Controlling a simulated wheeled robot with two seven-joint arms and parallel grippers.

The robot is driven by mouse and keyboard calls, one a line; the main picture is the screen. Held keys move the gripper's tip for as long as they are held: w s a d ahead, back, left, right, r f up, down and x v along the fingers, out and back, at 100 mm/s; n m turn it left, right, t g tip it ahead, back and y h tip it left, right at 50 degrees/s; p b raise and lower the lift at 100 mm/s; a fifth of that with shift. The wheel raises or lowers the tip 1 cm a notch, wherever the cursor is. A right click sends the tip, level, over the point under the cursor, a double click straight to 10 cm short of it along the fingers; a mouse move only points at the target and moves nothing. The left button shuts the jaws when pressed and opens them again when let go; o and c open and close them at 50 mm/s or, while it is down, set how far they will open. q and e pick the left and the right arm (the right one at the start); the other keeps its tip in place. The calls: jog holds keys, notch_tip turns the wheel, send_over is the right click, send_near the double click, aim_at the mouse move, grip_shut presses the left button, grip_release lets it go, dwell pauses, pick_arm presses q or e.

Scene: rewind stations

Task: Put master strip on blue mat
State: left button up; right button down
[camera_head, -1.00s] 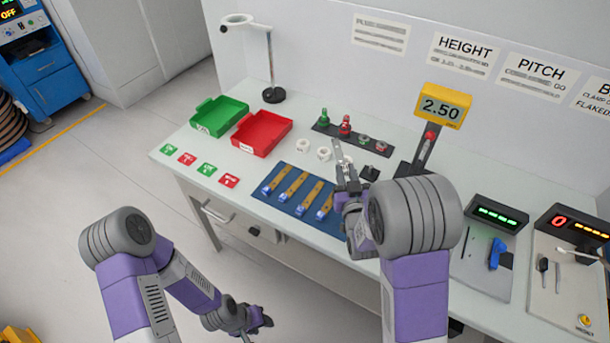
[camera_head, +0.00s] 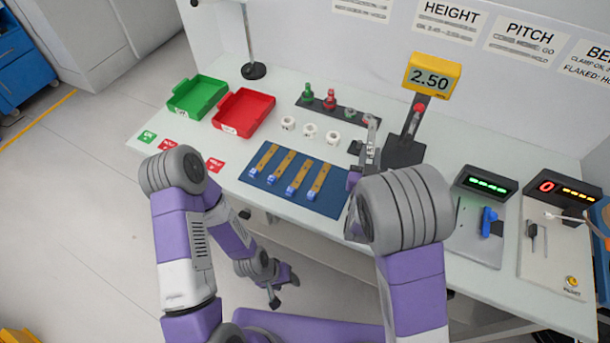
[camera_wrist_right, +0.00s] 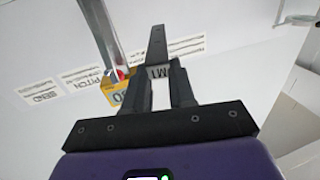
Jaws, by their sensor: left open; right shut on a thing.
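The master strip, a dark grey bar marked M1 (camera_wrist_right: 156,48), is clamped between the fingers of my right gripper (camera_wrist_right: 160,88) in the right wrist view. In the head view the strip (camera_head: 371,135) points up and away from my right gripper (camera_head: 366,165), just right of the mat's far right corner; its height above the table is unclear. The blue mat (camera_head: 327,205) lies at the table's front with several brass, blue-ended strips (camera_head: 290,172) side by side on it. My left gripper (camera_head: 273,292) is open and empty, low in front of the table.
Three white rings (camera_head: 310,130) and a dark rack (camera_head: 338,107) with red and green pieces stand behind the mat. A yellow 2.50 gauge (camera_head: 430,78) stands behind my right gripper. Green (camera_head: 198,97) and red (camera_head: 244,112) trays are at left. Bare mat shows at its right end.

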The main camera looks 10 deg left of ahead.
jog(key=s+a+f+h, duration=0.1)
jog(key=s+a, duration=0.2)
jog(key=a, duration=0.3)
jog(key=m+h+b, duration=0.1)
jog(key=m+h, duration=0.1)
jog(key=h, duration=0.1)
send_over(325, 213)
jog(key=shift+g, duration=0.4)
notch_tip(325, 213, down, 9)
jog(key=shift+r, duration=0.2)
notch_tip(325, 213, down, 4)
jog(key=shift+f+b, duration=0.1)
jog(key=shift+b, duration=0.7)
jog(key=shift+f, duration=0.1)
jog(key=c, duration=0.9)
grip_release()
jog(key=shift+c, duration=0.2)
